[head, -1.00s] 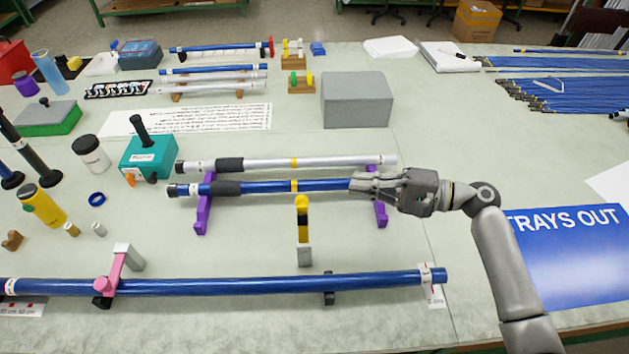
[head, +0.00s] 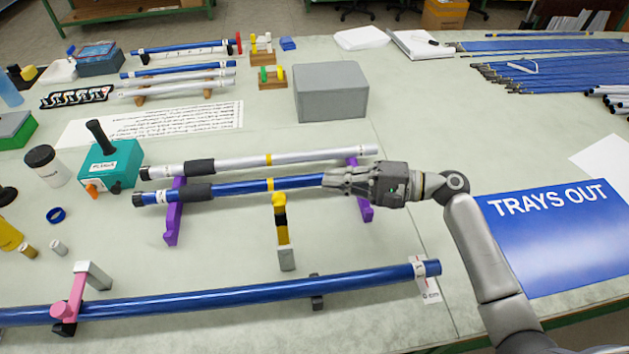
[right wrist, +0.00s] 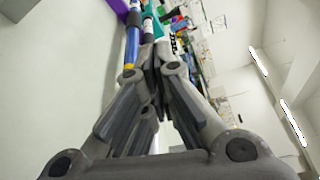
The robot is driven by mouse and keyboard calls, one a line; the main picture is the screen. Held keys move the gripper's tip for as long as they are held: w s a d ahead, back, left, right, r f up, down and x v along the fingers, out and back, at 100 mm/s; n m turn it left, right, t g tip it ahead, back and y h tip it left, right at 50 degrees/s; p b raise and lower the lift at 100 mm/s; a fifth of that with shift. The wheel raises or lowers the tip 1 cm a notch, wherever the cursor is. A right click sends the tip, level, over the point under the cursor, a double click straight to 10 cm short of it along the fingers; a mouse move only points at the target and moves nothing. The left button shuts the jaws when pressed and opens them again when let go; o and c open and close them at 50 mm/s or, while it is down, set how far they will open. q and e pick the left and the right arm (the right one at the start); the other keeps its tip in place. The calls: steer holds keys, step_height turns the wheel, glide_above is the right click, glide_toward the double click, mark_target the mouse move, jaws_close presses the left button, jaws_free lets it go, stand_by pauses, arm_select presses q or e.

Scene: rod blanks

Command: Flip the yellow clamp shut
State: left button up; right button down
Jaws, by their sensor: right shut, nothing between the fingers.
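The yellow clamp (head: 284,234) stands in the middle of the head view, between the two raised rods and the long front rod. It has a yellow tip, a black band and a grey end nearest the front rod. Its yellow part points away from the front rod (head: 220,302). My right gripper (head: 330,181) is shut and empty. It shows at the right part of the raised blue rod (head: 235,188), right of and beyond the clamp; whether it touches the rod cannot be told. My left gripper is out of view.
A pink clamp (head: 75,290) sits at the front rod's left part. A silver rod (head: 310,156) lies behind the raised blue one, both on purple stands (head: 173,215). A teal box (head: 120,165), a grey box (head: 331,92) and a blue TRAYS OUT sign (head: 560,240) surround them.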

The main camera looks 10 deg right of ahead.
steer(key=s+a+p, duration=0.1)
steer(key=a+p, duration=0.3)
steer(key=a, duration=0.4)
steer(key=shift+a+r, duration=0.15)
steer(key=shift+a, duration=0.2)
